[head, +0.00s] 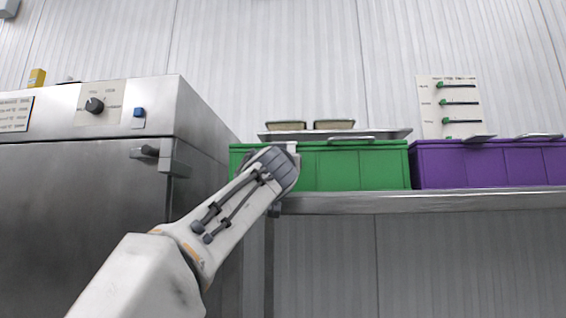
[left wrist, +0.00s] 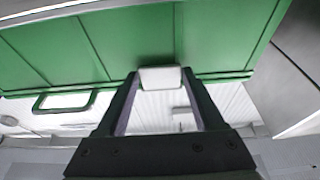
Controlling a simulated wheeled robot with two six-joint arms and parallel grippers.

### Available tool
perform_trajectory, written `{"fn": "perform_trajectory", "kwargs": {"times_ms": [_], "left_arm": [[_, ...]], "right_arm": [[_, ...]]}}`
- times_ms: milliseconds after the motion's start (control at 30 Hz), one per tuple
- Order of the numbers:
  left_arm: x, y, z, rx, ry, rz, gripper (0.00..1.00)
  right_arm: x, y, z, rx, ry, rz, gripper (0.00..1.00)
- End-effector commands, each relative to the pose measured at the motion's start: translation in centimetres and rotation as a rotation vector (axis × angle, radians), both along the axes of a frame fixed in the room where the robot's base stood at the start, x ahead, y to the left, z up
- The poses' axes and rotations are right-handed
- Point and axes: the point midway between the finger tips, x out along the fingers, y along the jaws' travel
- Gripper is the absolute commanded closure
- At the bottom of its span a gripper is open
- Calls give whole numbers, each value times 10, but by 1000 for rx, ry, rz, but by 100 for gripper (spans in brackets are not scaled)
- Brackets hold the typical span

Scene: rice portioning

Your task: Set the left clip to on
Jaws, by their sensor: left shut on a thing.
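A green crate (head: 355,168) stands on a metal shelf (head: 420,201), left of a purple crate (head: 485,165). My left arm reaches up to the left part of the green crate, and its wrist hides much of the left gripper in the head view. In the left wrist view, my left gripper (left wrist: 160,88) is shut on a small whitish clip (left wrist: 161,77) at the edge of the green crate (left wrist: 125,45). Whether this clip is on or off is not clear. My right gripper is not in view.
A metal cabinet (head: 75,225) with a knob (head: 94,105) and a blue button (head: 138,112) stands close on the left. Two shallow trays (head: 334,124) lie above the green crate. A slider panel (head: 449,105) is on the wall.

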Motion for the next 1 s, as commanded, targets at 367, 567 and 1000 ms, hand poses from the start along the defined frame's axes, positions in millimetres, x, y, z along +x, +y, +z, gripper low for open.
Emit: {"fn": "perform_trajectory", "kwargs": {"times_ms": [367, 567, 1000], "left_arm": [[0, 0, 0, 2, 0, 0, 0], [-5, -1, -3, 1, 0, -1, 0], [-70, -1, -22, 4, 1, -2, 0]], "right_arm": [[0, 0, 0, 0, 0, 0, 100], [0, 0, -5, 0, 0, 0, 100], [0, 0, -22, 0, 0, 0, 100]]}}
